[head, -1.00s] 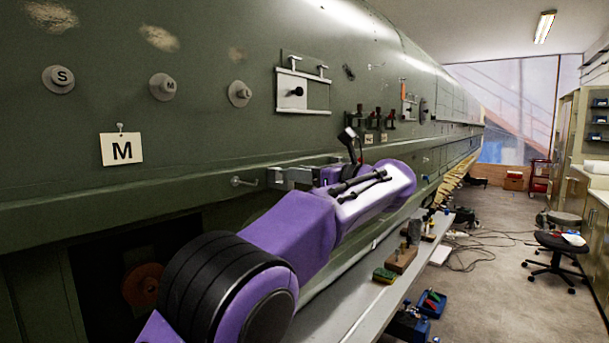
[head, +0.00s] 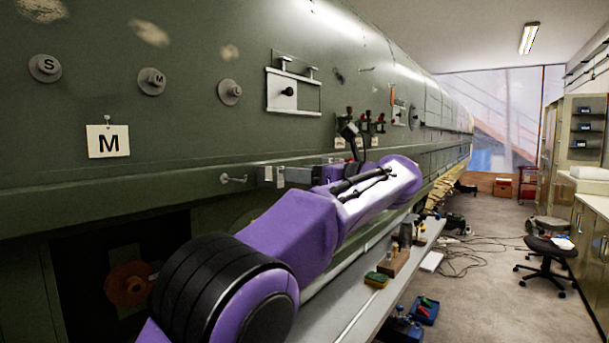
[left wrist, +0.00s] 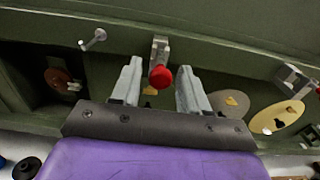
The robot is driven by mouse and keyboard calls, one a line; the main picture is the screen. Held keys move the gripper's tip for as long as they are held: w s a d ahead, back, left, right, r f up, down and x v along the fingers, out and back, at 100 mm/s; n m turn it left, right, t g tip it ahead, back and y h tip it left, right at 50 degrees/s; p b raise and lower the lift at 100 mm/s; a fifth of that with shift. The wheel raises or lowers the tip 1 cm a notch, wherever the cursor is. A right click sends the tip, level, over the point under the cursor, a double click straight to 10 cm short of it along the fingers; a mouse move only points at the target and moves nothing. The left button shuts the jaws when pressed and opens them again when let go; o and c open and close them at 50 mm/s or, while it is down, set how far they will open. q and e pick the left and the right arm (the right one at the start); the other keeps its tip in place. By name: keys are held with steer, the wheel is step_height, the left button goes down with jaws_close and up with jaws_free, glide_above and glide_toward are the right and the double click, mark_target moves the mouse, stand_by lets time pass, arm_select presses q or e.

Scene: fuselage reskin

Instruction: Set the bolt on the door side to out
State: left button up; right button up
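My left gripper (head: 271,176) reaches along the green fuselage side, just below the ledge. In the left wrist view its two grey fingers (left wrist: 160,88) are apart, with a red round knob (left wrist: 160,76) between them. The knob sits in front of a small metal bracket (left wrist: 160,48) on the fuselage. Neither finger visibly touches the knob. The head view does not show the knob, and I cannot tell how the bolt is set. A second metal bracket (left wrist: 294,78) shows at the right edge of the left wrist view. My right gripper is not in view.
A metal hook (head: 233,179) sticks out left of the gripper, also in the left wrist view (left wrist: 93,40). Below it is a dark opening with an orange-brown disc (head: 130,285). A bench (head: 335,310) with tools runs below the arm. A stool (head: 549,252) stands right.

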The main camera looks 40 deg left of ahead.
arm_select(q)
steer(key=d+b, duration=0.1)
steer(key=d, duration=0.9)
steer(key=shift+d, duration=0.25)
